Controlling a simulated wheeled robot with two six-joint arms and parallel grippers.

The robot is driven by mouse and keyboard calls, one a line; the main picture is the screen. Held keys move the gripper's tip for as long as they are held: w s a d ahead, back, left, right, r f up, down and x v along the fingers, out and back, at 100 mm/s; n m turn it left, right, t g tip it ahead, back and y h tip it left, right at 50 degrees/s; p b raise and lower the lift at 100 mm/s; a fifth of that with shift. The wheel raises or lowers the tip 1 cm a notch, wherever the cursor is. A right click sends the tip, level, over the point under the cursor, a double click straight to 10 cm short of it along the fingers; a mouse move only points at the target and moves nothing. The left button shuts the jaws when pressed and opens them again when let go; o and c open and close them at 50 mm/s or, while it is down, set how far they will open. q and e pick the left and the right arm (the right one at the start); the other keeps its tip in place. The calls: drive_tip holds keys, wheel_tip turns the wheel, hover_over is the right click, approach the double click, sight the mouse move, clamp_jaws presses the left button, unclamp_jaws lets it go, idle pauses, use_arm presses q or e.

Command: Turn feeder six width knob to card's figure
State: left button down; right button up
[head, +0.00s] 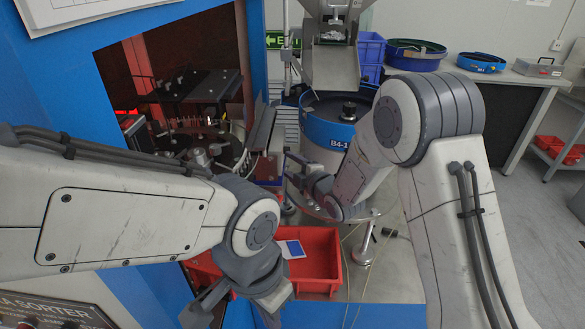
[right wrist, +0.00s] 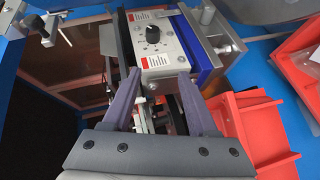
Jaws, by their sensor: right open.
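A black width knob (right wrist: 153,34) with a pale pointer mark sits on a grey dial plate (right wrist: 174,48) with red-and-white labels in the right wrist view. My right gripper (right wrist: 160,74) is open and empty, its two fingertips at the lower edge of the plate, short of the knob. In the head view the right gripper (head: 290,168) is beside the machine's feeder end, and the knob cannot be made out there. No figure is readable.
A red bin (head: 325,262) with a blue-and-white card (head: 291,249) inside stands in front of the machine. A blue drum marked B4-1 (head: 325,133) stands behind my right arm. Red trays (right wrist: 250,130) lie right of the right gripper. A blue-framed opening (head: 105,75) shows the dark interior.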

sight(287, 150)
wheel_tip(287, 150, down, 3)
drive_tip(key=s+d+n+t+b, duration=0.1)
drive_tip(key=d+t+b, duration=0.2)
drive_tip(key=t, duration=0.1)
use_arm(q)
drive_tip(key=f+p, duration=0.1)
drive_tip(key=p, duration=0.3)
use_arm(e)
drive_tip(key=w+a+r+h, duration=0.1)
drive_tip(key=w+a, duration=0.2)
drive_tip(key=w, duration=0.6)
drive_tip(key=shift+a, duration=0.4)
drive_tip(key=shift+w+r, duration=0.1)
use_arm(q)
drive_tip(key=shift+r, duration=0.1)
use_arm(e)
clamp_jaws()
